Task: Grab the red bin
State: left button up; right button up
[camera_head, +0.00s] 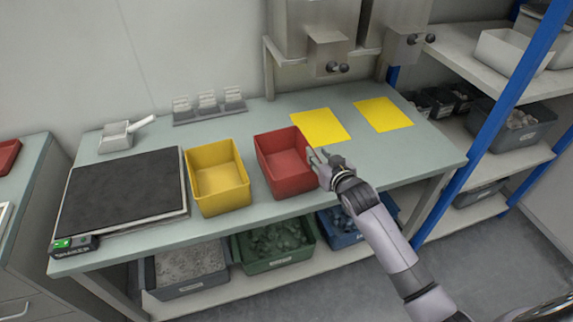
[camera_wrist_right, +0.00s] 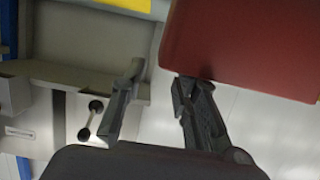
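The red bin (camera_head: 273,164) stands upright on the grey-green table, right of the yellow bin. It looks empty. My right gripper (camera_head: 316,161) is at the bin's right side, close to the upper rim. In the right wrist view, part of the red bin (camera_wrist_right: 247,45) fills the upper right. There the fingers of my right gripper (camera_wrist_right: 158,80) stand apart with a clear gap and nothing between them. The right finger's tip overlaps the bin's edge; I cannot tell whether it touches. My left gripper is not in view.
A yellow bin (camera_head: 219,190) stands close to the left, with a black-topped scale (camera_head: 124,190) beyond it. Two yellow mats (camera_head: 320,125) (camera_head: 384,114) lie behind and to the right, below wall dispensers (camera_head: 327,52). The table's right end is clear. Blue shelf posts (camera_head: 489,140) stand right.

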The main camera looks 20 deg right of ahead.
jog(key=shift+x, duration=3)
jog(key=shift+s, duration=0.1)
grip_shut()
